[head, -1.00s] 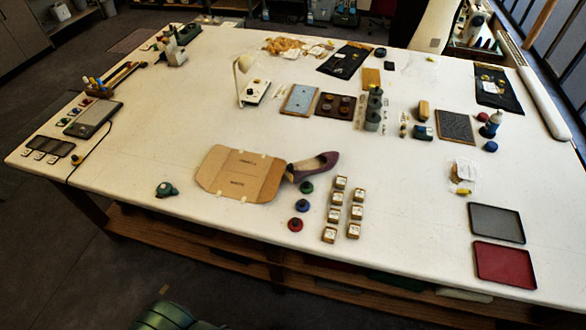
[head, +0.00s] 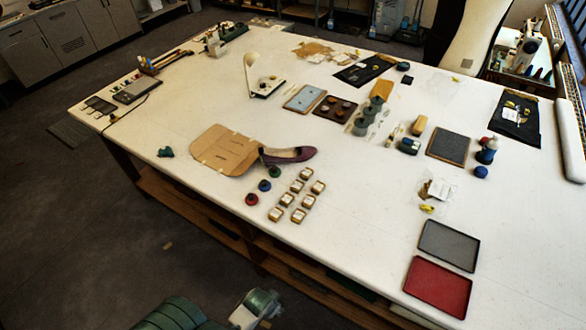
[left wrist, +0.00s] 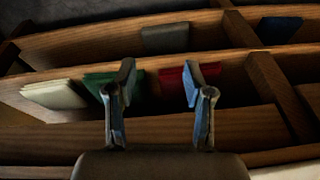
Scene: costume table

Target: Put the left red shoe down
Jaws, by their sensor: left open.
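The dark red-purple shoe (head: 290,155) stands on the white table at the right edge of a flat cardboard piece (head: 222,150). No gripper touches it. Only one shoe is visible. My left arm shows at the bottom of the head view, below the table's front edge and well away from the shoe. In the left wrist view my left gripper (left wrist: 158,85) is open with nothing between its two fingers, facing wooden shelving. My right gripper is in neither view.
Small green, blue and red round items (head: 264,185) and several small boxes (head: 297,194) stand right in front of the shoe. A red tray (head: 438,287) and a grey tray (head: 447,245) lie at the right. The wooden shelf (left wrist: 260,75) under the table holds coloured flat items.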

